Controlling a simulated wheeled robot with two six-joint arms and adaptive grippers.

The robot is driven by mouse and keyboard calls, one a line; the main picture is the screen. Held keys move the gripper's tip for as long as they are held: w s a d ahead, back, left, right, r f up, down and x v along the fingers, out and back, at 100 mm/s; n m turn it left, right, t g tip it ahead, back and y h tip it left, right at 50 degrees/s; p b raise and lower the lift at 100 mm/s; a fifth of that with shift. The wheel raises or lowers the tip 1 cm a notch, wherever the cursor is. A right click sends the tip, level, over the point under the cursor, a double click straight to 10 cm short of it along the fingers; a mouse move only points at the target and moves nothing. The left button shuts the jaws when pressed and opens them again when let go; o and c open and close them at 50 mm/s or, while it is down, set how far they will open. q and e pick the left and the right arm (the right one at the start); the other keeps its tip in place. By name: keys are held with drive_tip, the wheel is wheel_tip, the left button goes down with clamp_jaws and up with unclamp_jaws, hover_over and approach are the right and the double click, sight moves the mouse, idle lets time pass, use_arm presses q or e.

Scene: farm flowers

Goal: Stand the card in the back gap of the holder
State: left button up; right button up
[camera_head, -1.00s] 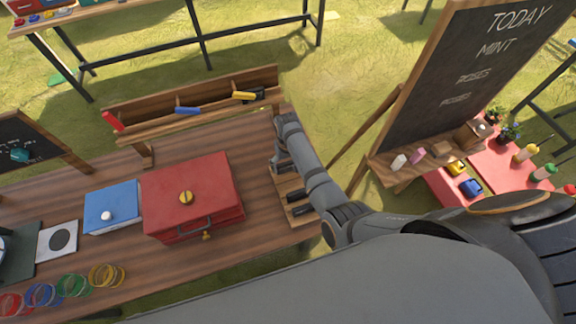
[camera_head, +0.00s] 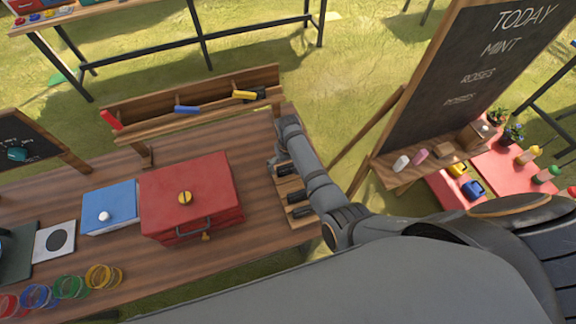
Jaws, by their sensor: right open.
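A slatted wooden piece with dark gaps, which looks like the holder (camera_head: 287,187), lies on the table's right end, partly covered by my right arm. My right gripper (camera_head: 274,160) is at its far left edge, mostly hidden by its own wrist; it is open, and I cannot see anything held in it. A small thin yellow strip (camera_head: 263,109) shows on the table just beyond the wrist; I cannot tell whether it is the card. A white square with a black disc (camera_head: 55,240) lies flat at the left. My left gripper is not in view.
A red box (camera_head: 188,190) and a blue box (camera_head: 108,205) stand left of the holder. Coloured rings (camera_head: 70,287) lie at the front left. A wooden rack (camera_head: 195,115) with coloured clips stands at the back. A chalkboard (camera_head: 455,85) stands at right.

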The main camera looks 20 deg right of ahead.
sight(288, 165)
wheel_tip(288, 165, up, 8)
drive_tip(key=p, duration=0.8)
drive_tip(key=shift+f, duration=0.15)
wheel_tip(288, 165, up, 5)
drive_tip(key=shift+f+b, duration=0.15)
drive_tip(key=shift+b, duration=0.55)
